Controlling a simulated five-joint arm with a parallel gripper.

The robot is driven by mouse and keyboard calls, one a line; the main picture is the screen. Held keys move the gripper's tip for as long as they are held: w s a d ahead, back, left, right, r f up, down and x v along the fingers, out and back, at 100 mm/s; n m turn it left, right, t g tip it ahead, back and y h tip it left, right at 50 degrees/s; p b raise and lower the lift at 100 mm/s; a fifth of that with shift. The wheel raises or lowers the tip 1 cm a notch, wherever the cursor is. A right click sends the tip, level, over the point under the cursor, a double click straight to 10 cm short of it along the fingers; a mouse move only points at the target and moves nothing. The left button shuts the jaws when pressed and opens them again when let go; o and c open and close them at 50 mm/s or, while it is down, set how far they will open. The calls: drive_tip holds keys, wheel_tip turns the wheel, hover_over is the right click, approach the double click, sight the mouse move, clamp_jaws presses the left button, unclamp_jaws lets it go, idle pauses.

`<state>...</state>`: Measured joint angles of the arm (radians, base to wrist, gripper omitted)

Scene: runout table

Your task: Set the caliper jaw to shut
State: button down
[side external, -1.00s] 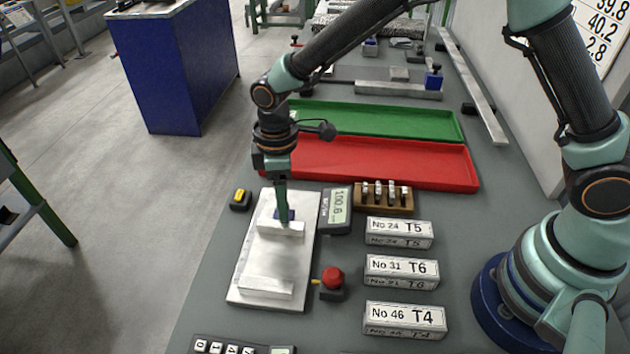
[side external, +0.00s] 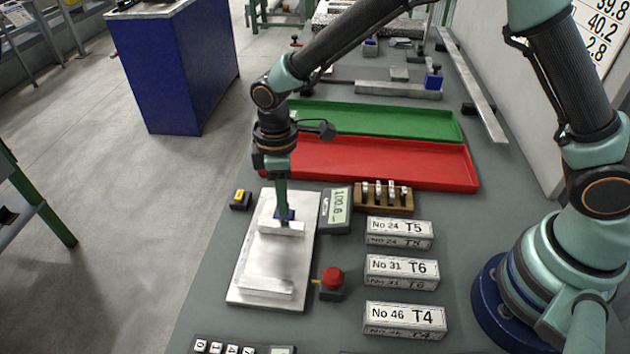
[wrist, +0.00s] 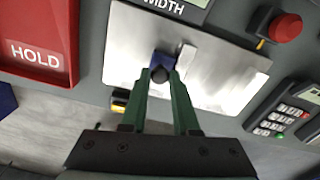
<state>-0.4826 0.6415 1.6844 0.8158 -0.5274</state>
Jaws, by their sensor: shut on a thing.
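The caliper is a pale metal plate (side external: 246,262) with two raised jaws. The sliding jaw (side external: 281,229) is at the far part of the plate, and the other jaw (side external: 266,287) is at the near end. A wide gap lies between them. My gripper (side external: 284,210) points down at the blue block (side external: 288,216) beside the sliding jaw. The display (side external: 338,207) seems to read 100.6.
A red button (side external: 332,276) stands right of the plate, and a yellow-topped box (side external: 240,199) stands at its far left. A red tray (side external: 380,165) and a green tray (side external: 385,120) lie beyond. Labelled blocks (side external: 402,272) line the right side.

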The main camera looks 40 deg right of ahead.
idle(0.7)
drive_tip(key=s+a, duration=0.7)
drive_tip(key=shift+s+a+r, duration=0.1)
drive_tip(key=shift+s+a, duration=0.1)
drive_tip(key=shift+a, duration=0.05)
drive_tip(key=c, duration=0.7)
unclamp_jaws()
drive_tip(key=shift+o, duration=0.2)
wheel_tip(320, 180, up, 12)
